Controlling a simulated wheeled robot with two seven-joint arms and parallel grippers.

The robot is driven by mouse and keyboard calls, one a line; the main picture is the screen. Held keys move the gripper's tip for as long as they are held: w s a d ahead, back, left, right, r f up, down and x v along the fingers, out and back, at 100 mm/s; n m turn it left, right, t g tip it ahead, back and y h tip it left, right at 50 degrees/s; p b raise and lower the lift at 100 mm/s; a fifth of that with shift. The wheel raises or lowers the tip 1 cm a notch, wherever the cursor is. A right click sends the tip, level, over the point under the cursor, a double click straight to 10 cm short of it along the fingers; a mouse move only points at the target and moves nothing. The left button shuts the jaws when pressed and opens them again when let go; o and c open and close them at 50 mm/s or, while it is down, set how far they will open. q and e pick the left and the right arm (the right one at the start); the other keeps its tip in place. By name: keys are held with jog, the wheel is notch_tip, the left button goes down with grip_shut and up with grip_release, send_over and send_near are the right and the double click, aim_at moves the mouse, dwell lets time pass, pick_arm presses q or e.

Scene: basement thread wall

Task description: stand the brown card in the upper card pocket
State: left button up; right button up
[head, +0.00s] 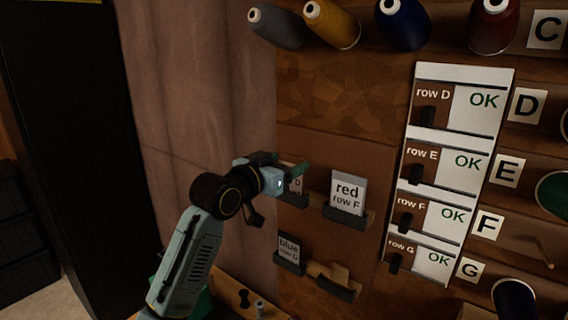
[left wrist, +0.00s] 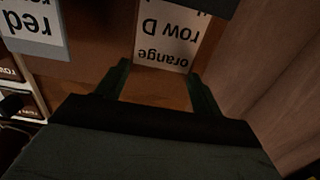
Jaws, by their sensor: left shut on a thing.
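The brown card (left wrist: 160,88) has a white label reading "orange row D", upside down in the left wrist view. My left gripper (head: 291,178) is shut on it, with one finger at each side of its top part. In the head view the gripper covers most of the card, and only part of the label (head: 294,186) shows. The upper card pocket (head: 294,200) at the left is a dark holder on the brown board, right below the card. The card's lower edge is hidden at the pocket lip, so I cannot tell how deep it sits. My right gripper is not in view.
A "red row F" card (head: 347,191) stands in a pocket to the right. A "blue row G" card (head: 289,246) stands in a lower pocket. Another lower pocket (head: 336,288) has a tan piece by it. Thread spools (head: 403,24) line the top; a label strip (head: 463,75) is at right.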

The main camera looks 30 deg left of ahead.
pick_arm(q)
jog(key=o, duration=0.8)
jog(key=shift+s, duration=0.1)
jog(key=s+a+b, duration=0.1)
jog(key=s+b, duration=0.2)
jog(key=s, duration=1)
jog(key=shift+r, duration=0.3)
jog(key=shift+s, duration=0.1)
